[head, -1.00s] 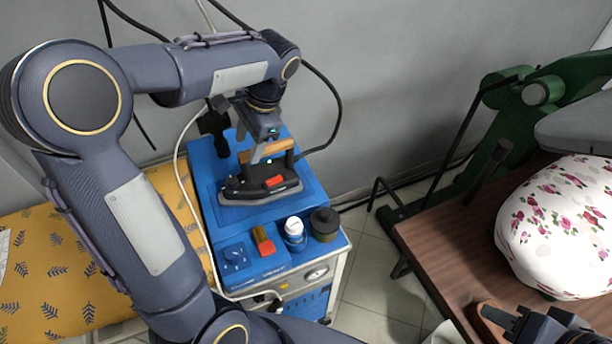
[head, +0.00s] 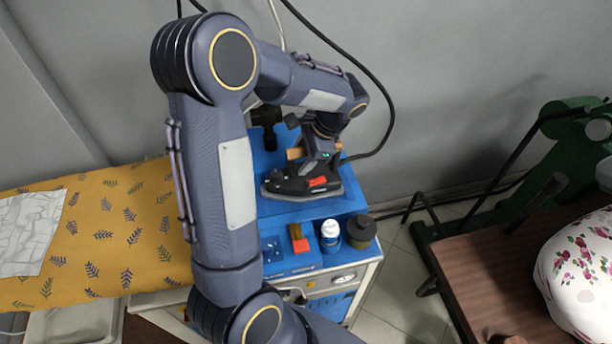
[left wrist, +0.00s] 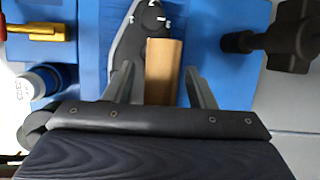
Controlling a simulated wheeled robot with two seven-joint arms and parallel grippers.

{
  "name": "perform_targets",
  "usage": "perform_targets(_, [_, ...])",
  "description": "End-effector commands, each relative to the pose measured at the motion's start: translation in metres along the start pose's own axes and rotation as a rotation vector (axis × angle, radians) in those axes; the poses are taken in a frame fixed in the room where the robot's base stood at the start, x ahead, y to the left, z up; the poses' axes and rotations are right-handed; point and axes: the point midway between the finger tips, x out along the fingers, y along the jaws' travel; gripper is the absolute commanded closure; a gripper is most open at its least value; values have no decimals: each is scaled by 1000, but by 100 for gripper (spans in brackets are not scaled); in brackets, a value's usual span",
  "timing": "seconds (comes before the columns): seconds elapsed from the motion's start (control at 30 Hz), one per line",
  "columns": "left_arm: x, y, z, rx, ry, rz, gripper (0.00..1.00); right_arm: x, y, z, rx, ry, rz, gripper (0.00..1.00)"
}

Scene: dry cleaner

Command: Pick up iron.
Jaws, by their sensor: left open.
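The iron (head: 290,186), dark with a red patch and a light wooden handle (head: 294,154), rests on the blue top of the steam station (head: 352,203). My left gripper (head: 317,165) is down at the iron, beside its handle in the head view. In the left wrist view the open fingers (left wrist: 160,82) stand one on each side of the wooden handle (left wrist: 164,62), with gaps between. The iron's dark body (left wrist: 125,40) shows partly there. The gripper hides part of the iron in the head view. My right gripper is not in view.
A white-capped bottle (head: 330,231), a dark jar (head: 361,230) and a red-orange item (head: 301,244) stand at the station's front. A yellow patterned board (head: 100,225) lies left. A brown table (head: 490,265) with a floral cushion (head: 580,270) is right. A black hose runs behind.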

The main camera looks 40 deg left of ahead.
Motion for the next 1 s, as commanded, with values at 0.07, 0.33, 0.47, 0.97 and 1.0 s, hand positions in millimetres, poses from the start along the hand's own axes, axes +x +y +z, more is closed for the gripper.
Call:
perform_targets(0.07, [0,0,0,0,0,0,50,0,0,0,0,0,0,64])
perform_targets(0.33, [0,0,0,-1,1,0,77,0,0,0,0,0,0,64])
perform_targets(0.47, [0,0,0,-1,1,0,94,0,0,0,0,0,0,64])
perform_targets(0.97, [-1,0,0,-1,1,0,100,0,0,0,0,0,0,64])
perform_targets(1.0, [-1,0,0,-1,1,0,100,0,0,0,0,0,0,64])
